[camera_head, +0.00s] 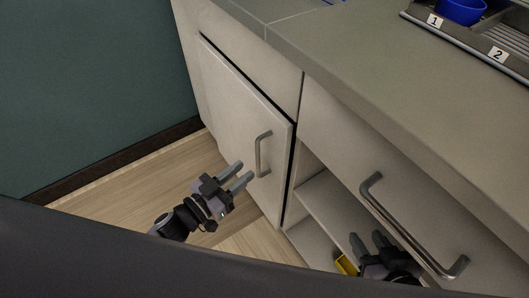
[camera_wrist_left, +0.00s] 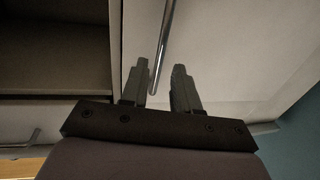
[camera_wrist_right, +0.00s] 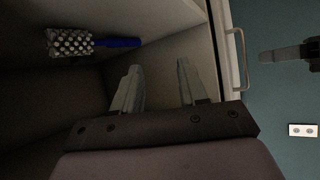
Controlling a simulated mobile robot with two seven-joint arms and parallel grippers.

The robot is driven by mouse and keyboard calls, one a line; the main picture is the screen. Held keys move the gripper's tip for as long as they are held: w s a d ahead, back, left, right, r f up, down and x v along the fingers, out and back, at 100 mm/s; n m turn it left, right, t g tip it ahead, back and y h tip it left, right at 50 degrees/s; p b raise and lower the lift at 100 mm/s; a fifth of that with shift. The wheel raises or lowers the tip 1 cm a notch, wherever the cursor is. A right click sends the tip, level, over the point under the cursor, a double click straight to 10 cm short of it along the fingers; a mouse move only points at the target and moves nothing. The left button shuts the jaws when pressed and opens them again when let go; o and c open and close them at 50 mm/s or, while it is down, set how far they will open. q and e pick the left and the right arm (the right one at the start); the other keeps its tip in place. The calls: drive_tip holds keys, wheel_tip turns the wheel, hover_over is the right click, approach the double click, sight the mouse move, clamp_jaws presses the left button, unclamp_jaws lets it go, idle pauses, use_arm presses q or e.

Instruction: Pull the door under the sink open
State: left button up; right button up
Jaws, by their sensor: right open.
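The pale cabinet door (camera_head: 235,110) is at the left of the unit, with dark gaps along its top and right edges. Its metal bar handle (camera_head: 262,155) is near its right edge. My left gripper (camera_head: 244,173) is open just in front of the handle's lower end. In the left wrist view the handle (camera_wrist_left: 164,40) shows between the two open fingers (camera_wrist_left: 160,75); I cannot tell whether they touch it. My right gripper (camera_head: 370,243) is open and empty by the open shelves; its fingers (camera_wrist_right: 158,80) also show in the right wrist view. No sink is visible.
Open shelves (camera_head: 325,200) are right of the door, under a drawer with a long handle (camera_head: 410,230). A yellow object (camera_head: 345,265) is low by my right gripper. A brush with a blue handle (camera_wrist_right: 120,43) is inside the shelves. Bare floor (camera_head: 130,185) lies left of the door.

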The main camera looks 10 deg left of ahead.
sight(257, 160)
use_arm(q)
drive_tip(key=b+x, duration=0.1)
drive_tip(key=x, duration=0.5)
drive_tip(key=shift+w+d, duration=0.15)
drive_tip(key=shift+w, duration=0.05)
drive_tip(key=shift+c, duration=0.3)
clamp_jaws()
